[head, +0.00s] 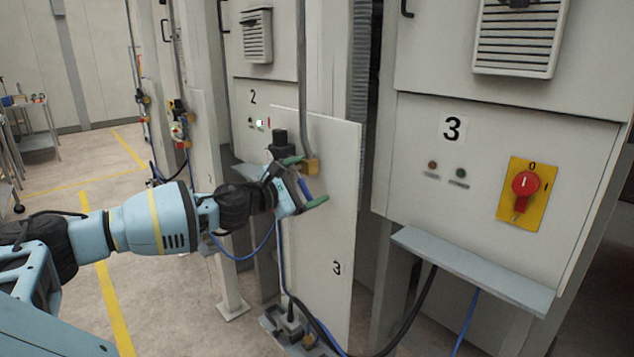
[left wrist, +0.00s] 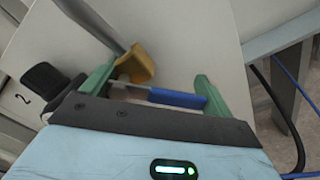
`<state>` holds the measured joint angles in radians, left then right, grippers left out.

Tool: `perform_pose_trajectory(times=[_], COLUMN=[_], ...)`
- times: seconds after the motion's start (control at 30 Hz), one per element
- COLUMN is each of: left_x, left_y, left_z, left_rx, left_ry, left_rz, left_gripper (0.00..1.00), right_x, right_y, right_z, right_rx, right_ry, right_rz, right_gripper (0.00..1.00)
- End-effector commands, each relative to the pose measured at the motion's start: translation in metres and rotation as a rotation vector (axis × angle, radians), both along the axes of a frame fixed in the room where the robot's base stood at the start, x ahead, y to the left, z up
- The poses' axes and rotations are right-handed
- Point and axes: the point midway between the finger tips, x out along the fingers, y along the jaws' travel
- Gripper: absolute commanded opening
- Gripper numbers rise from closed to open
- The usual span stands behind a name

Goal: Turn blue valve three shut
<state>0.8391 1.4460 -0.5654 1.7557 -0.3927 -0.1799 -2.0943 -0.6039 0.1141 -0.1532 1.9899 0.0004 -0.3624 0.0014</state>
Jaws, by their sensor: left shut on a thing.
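My left gripper (head: 306,181) has green fingers and is at the white panel marked 3 (head: 335,235). It is shut on the blue handle of valve three, a small part of which shows between the fingers. In the left wrist view the blue handle (left wrist: 178,98) lies crosswise between the green fingers (left wrist: 155,80). A yellow-orange fitting (left wrist: 135,66) at the end of a grey pipe is just beyond it; this fitting also shows in the head view (head: 312,167). The valve body is mostly hidden. My right gripper is not in view.
To the right stands cabinet 3 (head: 410,150) with a red rotary switch (head: 525,184) on a yellow plate and a grey ledge (head: 470,268). Hoses run along the floor below. Open floor (head: 150,200) lies to the left.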

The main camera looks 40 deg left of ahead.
Motion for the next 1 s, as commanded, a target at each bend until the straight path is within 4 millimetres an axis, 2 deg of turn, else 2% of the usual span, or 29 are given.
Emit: perform_pose_trajectory(times=[0.6, 1.0], left_x=[0.001, 0.002], left_y=[0.023, 0.03], left_z=[-0.01, -0.012], left_rx=[0.557, 0.751], left_ry=[-0.045, -0.059], left_rz=[-0.001, -0.002], left_gripper=[0.45, 0.45], right_x=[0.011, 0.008], right_y=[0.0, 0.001], right_z=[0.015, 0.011], right_rx=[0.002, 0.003], right_ry=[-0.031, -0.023], right_rz=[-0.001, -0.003], right_gripper=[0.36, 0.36])
